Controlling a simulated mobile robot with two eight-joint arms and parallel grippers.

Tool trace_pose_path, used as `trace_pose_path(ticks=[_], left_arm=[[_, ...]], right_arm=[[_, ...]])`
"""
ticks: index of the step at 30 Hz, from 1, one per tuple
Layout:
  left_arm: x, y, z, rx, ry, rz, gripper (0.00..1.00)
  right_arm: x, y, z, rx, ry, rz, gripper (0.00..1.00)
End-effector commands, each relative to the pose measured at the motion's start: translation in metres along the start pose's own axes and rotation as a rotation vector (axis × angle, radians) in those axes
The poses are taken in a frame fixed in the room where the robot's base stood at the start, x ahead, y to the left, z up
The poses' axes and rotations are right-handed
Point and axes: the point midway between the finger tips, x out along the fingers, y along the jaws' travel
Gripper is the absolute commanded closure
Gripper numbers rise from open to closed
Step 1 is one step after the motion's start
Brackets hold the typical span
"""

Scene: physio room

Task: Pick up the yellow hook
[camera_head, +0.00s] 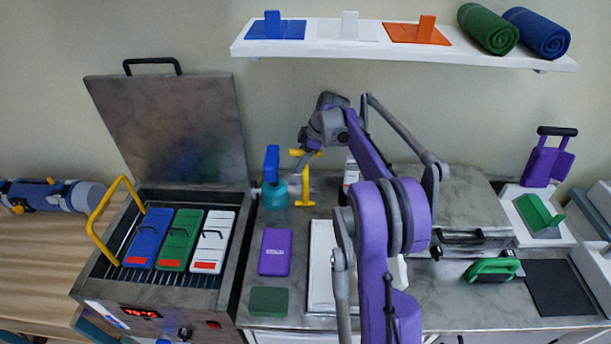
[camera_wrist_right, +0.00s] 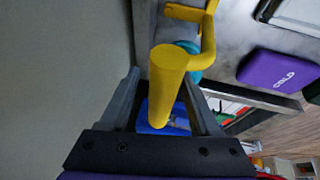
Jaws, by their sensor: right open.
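The yellow hook (camera_head: 305,185) stands at the back of the grey counter, beside a teal round item with a blue top. In the right wrist view the yellow hook (camera_wrist_right: 168,75) is large, its thick round bar lying between the two fingers and a bent arm beyond. My right gripper (camera_head: 303,147) is open at the hook's upper part in the head view. In its wrist view the right gripper (camera_wrist_right: 160,78) has a finger on each side of the bar; I cannot tell whether they touch it. My left gripper is not in view.
A teal item with a blue top (camera_head: 272,180) stands close left of the hook. A purple pack (camera_head: 275,251) lies in front. An open steel heater (camera_head: 90,290) holds blue, green and white packs. A shelf (camera_head: 300,48) hangs above.

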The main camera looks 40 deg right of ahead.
Motion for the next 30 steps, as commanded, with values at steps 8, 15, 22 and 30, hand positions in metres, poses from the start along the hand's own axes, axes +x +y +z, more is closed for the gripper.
trace_pose_path(ticks=[8, 15, 22, 30], left_arm=[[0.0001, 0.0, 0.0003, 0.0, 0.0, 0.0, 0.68], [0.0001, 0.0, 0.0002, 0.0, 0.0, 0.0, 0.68], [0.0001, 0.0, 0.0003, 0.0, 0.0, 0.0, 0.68], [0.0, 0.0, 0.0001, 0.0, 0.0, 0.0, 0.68]], right_arm=[[0.0001, -0.0001, 0.0001, 0.001, 0.0, 0.0, 0.53], [-0.0001, -0.0001, 0.0001, 0.001, 0.0, 0.0, 0.96], [-0.0001, 0.0, 0.0002, 0.001, 0.0, 0.001, 1.0], [-0.0029, 0.0007, -0.0009, 0.001, 0.0, 0.001, 1.0]])
